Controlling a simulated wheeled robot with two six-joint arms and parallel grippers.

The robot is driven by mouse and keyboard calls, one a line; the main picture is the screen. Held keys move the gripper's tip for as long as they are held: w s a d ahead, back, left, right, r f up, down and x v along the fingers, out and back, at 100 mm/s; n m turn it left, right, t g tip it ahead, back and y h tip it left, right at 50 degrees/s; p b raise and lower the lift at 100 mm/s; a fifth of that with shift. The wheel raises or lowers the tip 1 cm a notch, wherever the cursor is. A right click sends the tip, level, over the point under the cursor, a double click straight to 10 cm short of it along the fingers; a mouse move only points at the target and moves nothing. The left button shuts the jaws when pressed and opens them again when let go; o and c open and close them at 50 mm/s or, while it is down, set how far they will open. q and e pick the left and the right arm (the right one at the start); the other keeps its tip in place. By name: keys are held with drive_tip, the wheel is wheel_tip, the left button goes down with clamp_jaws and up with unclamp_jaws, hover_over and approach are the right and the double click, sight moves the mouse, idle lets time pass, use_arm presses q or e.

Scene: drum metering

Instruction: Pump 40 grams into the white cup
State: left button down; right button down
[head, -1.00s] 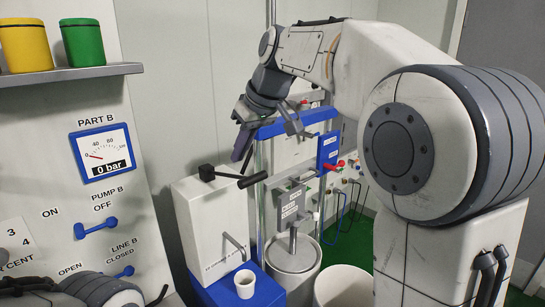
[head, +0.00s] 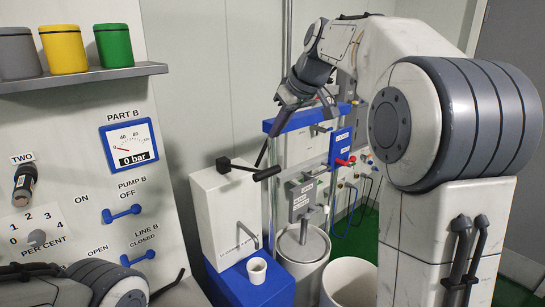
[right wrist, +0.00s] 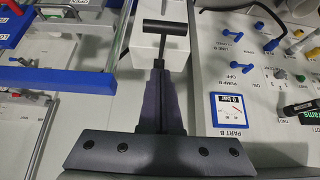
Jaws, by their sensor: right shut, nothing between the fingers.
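The white cup (head: 257,270) stands upright on a blue base (head: 225,284), below the spout (head: 247,236) of a white pump box (head: 218,212). Its contents are too small to make out. A black lever with a cross grip (head: 266,173) sticks out from the top of the box. My right gripper (head: 262,158) is shut and empty, its fingers pointing down close behind the grip. In the right wrist view the shut fingers (right wrist: 160,76) point at the black T-shaped handle (right wrist: 166,28), with a gap seeming to remain. My left gripper is out of view.
A panel at left carries a 0 bar gauge (head: 129,144), blue valve handles (head: 122,214) and a shelf (head: 85,77) of coloured pots. A blue-topped frame (head: 300,120) and a drum (head: 301,262) stand just right of the pump box. A white bin (head: 349,283) is farther right.

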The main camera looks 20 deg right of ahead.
drive_tip(key=p, duration=0.2)
hover_over(270, 171)
drive_tip(key=f, duration=0.4)
drive_tip(key=shift+w+a+f, duration=0.1)
drive_tip(key=shift+w+f, duration=0.2)
drive_tip(key=shift+f, duration=0.1)
drive_tip(key=f, duration=0.3)
drive_tip(key=shift+s+f, duration=0.1)
drive_tip(key=shift+s, duration=0.15)
drive_tip(key=shift+f+p, duration=0.3)
drive_tip(key=shift+f, duration=0.25)
